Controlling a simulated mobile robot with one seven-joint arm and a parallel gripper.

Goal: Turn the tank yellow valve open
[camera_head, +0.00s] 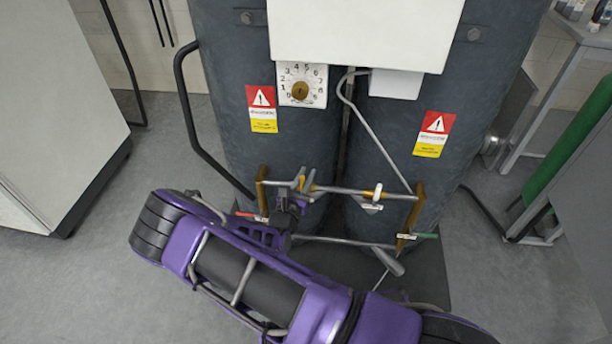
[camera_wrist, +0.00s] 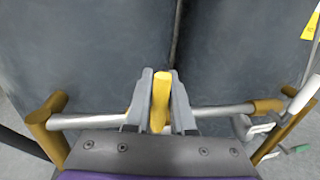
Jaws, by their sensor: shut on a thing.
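The yellow valve handle (camera_wrist: 160,102) stands between the two grey fingers of my gripper (camera_wrist: 162,82) in the wrist view, and the fingers are shut on it. Its lower part and the valve body are hidden behind the gripper. In the head view, my gripper (camera_head: 302,184) is at the left part of the horizontal metal pipe (camera_head: 345,191), low in front of the dark tanks (camera_head: 240,55). Only a small piece of the yellow handle (camera_head: 309,180) shows there beside the fingers.
Brass pipe fittings (camera_head: 408,215) stand at both ends of the pipe. A red handle (camera_head: 245,215) and a green handle (camera_head: 427,236) are low at the sides. A black bent rail (camera_head: 195,125) runs along the left tank.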

